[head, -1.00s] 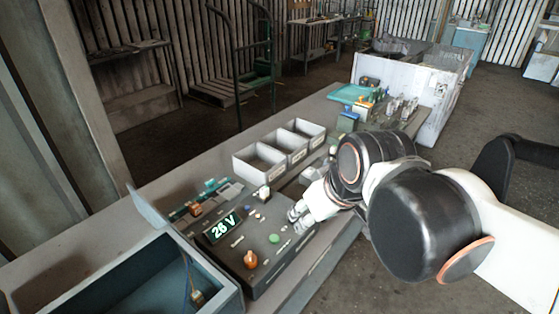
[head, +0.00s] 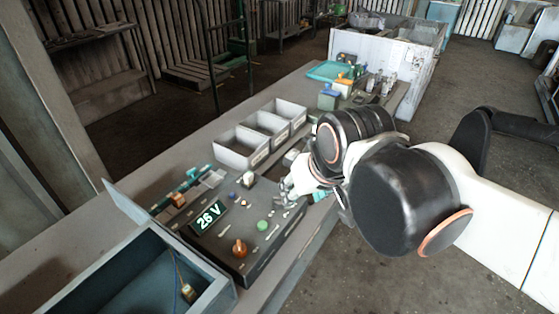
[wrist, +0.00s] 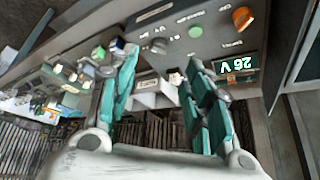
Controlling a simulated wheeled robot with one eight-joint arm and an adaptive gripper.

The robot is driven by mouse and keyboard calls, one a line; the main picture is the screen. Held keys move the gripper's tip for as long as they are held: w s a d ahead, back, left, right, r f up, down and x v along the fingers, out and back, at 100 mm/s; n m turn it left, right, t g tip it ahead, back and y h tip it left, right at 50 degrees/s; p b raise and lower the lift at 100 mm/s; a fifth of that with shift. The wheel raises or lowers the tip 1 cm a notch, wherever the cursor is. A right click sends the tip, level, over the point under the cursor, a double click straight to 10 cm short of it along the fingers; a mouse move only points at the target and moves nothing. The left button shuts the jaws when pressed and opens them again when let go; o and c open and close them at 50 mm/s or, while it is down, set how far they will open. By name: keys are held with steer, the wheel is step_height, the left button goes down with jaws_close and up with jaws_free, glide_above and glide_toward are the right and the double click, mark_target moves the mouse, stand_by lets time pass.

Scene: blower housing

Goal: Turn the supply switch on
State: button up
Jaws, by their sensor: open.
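The supply (head: 225,240) is a dark box on the bench with a lit display (head: 208,217) reading 26 V. Its top carries an orange knob (head: 239,248), a green button (head: 262,225) and several small pale controls. I cannot tell for sure which one is the switch or how it is set. My gripper (head: 287,192) is over the box's right end, partly hidden by my arm in the head view. In the wrist view my gripper (wrist: 160,78) is open and empty, its teal fingers apart. The orange knob (wrist: 243,18) and green button (wrist: 195,32) appear beyond the fingertips, upside down.
White bins (head: 240,149) stand behind the supply. An open blue-grey box (head: 140,285) is at the front left. Several small parts and a teal tray (head: 328,70) lie at the bench's far end, near a large white crate (head: 375,60).

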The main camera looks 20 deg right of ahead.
steer(key=w+f+m+g, duration=0.2)
steer(key=w+m+g, duration=0.2)
steer(key=w, duration=0.9)
steer(key=shift+a+f+g, duration=0.15)
steer(key=shift+f+g, duration=0.1)
steer(key=shift+g, duration=0.65)
steer(key=s+r+n+t, duration=0.1)
steer(key=s+n+t, duration=0.3)
steer(key=s, duration=1.1)
steer(key=shift+r+n+t, duration=0.25)
steer(key=shift+n+t, duration=0.15)
steer(key=shift+t, duration=1.2)
